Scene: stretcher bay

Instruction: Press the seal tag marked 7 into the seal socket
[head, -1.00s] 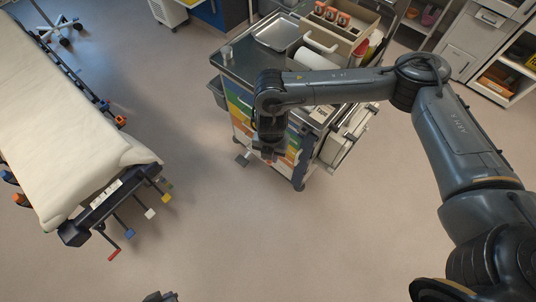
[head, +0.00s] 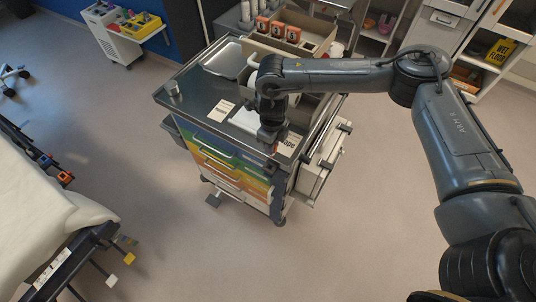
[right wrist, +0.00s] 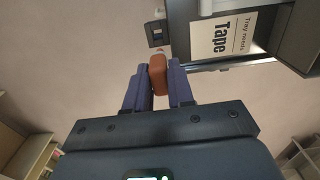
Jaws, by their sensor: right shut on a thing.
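My right gripper (head: 268,142) is at the front edge of the trolley top, at its right side. In the right wrist view its two fingers (right wrist: 158,88) are shut on a small orange-brown piece (right wrist: 158,72), which looks like the seal tag. No number is readable on it. A small dark square part with an opening (right wrist: 155,33) lies just beyond the piece in that view, next to the trolley edge. I cannot tell if it is the seal socket. My left gripper is not in view.
The trolley (head: 205,100) has coloured drawers and a metal top. A card reading "Tape" (right wrist: 224,38) lies close to my right gripper. A stretcher (head: 45,225) stands at lower left. The floor between is clear.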

